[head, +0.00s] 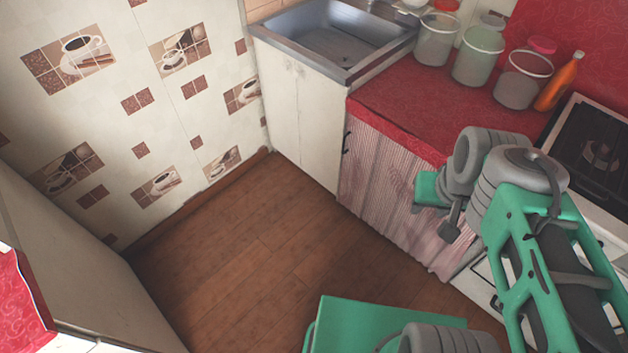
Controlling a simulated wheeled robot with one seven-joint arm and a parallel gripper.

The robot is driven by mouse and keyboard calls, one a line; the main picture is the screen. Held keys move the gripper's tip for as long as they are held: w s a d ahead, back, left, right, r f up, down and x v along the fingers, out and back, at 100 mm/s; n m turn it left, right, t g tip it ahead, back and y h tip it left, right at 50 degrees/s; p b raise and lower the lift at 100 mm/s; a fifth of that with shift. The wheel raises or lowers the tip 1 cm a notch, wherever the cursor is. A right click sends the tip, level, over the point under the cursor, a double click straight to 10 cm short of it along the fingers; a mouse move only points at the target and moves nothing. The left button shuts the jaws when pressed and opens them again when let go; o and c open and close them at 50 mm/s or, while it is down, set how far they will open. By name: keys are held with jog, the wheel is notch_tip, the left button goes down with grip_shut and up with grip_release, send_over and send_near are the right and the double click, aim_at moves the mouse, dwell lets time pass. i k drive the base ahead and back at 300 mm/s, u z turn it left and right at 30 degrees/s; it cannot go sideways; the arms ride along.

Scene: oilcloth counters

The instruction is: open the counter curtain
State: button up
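The counter curtain (381,188) is a pale pink-and-white striped cloth. It hangs in folds under the red oilcloth counter (408,105) and reaches down near the floor. It covers the front of the counter, and its right part is partly hidden by my arm. A small dark hook-like piece (346,143) shows at its upper left edge. My gripper (449,232) is in front of the right part of the curtain, below the counter edge. I cannot tell if it touches the cloth. Its fingers are too small and too hidden to show whether they are open.
A metal sink (340,38) on a white cabinet (305,105) stands left of the curtain. Several jars and an orange bottle (559,82) stand on the counter. A stove (597,150) is at the right. The brown wood floor (255,250) is clear before the curtain.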

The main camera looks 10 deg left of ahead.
aim_at(360, 141)
jog(key=u, duration=0.75)
jog(key=k, duration=0.55)
jog(key=u, duration=1.1)
jog(key=i, duration=0.95)
jog(key=z, duration=0.15)
